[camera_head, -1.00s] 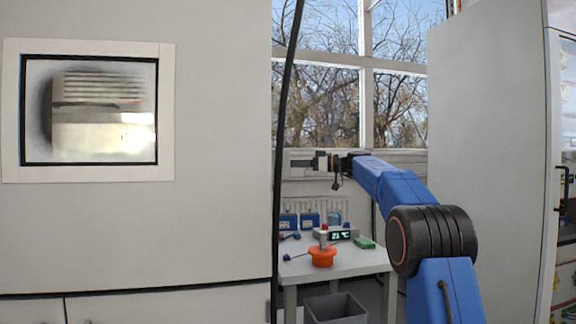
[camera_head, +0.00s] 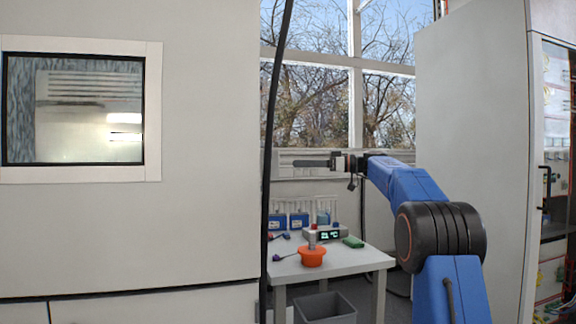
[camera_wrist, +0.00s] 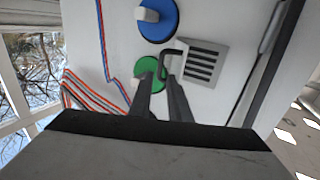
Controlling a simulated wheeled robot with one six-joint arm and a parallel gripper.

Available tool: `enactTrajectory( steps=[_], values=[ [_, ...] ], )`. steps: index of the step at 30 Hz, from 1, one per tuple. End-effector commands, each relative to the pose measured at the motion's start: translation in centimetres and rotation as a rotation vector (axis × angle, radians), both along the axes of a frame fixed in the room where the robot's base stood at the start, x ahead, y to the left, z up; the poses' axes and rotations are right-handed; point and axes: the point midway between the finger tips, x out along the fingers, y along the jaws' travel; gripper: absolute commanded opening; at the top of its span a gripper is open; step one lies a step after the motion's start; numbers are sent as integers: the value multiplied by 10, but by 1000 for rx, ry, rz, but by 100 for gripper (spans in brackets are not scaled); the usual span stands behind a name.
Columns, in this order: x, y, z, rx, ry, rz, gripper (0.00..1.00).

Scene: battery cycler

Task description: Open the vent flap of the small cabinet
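The small cabinet's pale face (camera_wrist: 115,35) fills the middle of the wrist view. On it is a grey slatted vent flap (camera_wrist: 203,62), which looks flat to the face. A dark hooked handle (camera_wrist: 164,62) stands at the flap's left side. My gripper (camera_wrist: 164,82) shows as two dark fingers with a gap between them, just below the handle's lower end. I cannot tell whether the handle's end lies between them. In the head view my gripper (camera_head: 318,163) reaches left in front of the window; the vent flap is not visible there.
A blue knob (camera_wrist: 158,18) and a green knob (camera_wrist: 148,72) sit left of the vent. Red and blue cables (camera_wrist: 104,60) run along the face. In the head view, a white table (camera_head: 345,261) carries an orange pot (camera_head: 312,257); a grey bin (camera_head: 326,306) stands below.

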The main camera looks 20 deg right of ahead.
Motion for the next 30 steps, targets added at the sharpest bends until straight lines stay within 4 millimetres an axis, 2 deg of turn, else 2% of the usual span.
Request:
enactTrajectory(
  steps=[1,6,12,18,30],
  values=[
    [-5,-11,0,0,0,-2,17],
    [-19,-40,0,0,-1,-3,17],
    [-30,-63,0,0,-1,-1,17],
    [-35,-71,0,0,-1,0,17],
    [-35,-72,0,0,-1,1,17]
  ],
)
